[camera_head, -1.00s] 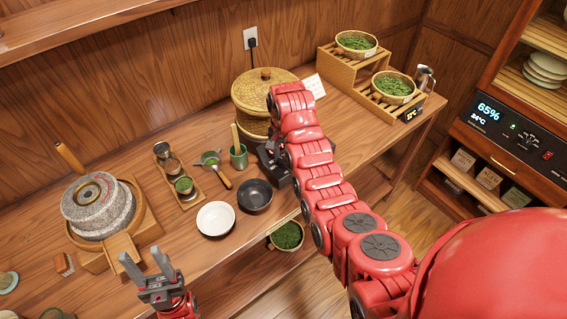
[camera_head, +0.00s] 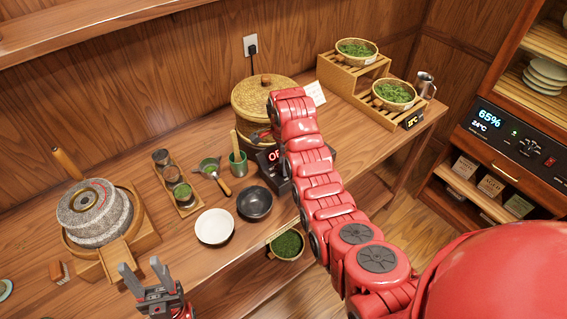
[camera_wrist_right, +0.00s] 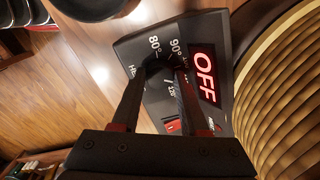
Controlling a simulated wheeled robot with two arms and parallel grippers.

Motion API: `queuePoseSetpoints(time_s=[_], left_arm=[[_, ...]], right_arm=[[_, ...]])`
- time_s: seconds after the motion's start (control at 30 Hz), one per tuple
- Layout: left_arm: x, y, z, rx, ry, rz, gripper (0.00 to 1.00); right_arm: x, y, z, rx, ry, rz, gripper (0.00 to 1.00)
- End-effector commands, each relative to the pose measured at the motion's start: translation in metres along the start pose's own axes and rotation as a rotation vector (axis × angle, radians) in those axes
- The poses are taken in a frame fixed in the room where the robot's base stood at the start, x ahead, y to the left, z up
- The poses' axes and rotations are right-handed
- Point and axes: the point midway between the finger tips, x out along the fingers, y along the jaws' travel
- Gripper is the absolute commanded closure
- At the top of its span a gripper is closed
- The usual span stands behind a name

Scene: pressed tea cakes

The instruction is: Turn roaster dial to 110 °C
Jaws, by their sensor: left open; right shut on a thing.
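The roaster has a round woven drum (camera_head: 262,98) on a dark base. Printed marks 80°, 90° and 120 ring the dial, and a red switch (camera_wrist_right: 172,126) sits below. My right gripper (camera_wrist_right: 163,66) is shut on the dial, whose knob is mostly hidden between the fingertips, so its pointer cannot be read. My left gripper (camera_head: 142,267) is open and empty near the front edge.
A black bowl (camera_head: 255,204) and a white bowl (camera_head: 214,227) stand in front of the roaster. A stone mill (camera_head: 95,212) stands left, and a stepped rack (camera_head: 345,80) right.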

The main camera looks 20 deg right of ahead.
Motion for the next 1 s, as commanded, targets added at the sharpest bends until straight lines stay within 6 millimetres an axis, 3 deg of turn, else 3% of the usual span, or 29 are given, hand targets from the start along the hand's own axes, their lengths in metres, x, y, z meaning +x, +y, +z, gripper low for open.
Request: queuePoseSetpoints(time_s=[0.77,0.8,0.93,1.0], left_arm=[[-0.0003,0.0,0.0,0.0,0.0,0.0,0.5],[-0.0003,0.0,0.0001,0.0,0.0,0.0,0.5],[-0.0003,0.0,0.0001,0.0,0.0,0.0,0.5],[-0.0002,0.0,0.0,0.0,0.0,0.0,0.5]], right_arm=[[0.0022,0.0016,-0.0004,0.097,0.001,0.006,1.0],[0.0022,0.0016,-0.0004,0.097,0.001,0.006,0.49],[0.0017,0.0012,-0.0004,0.097,0.001,0.004,0.26],[0.0014,0.001,-0.0003,0.097,0.001,0.004,0.26]])
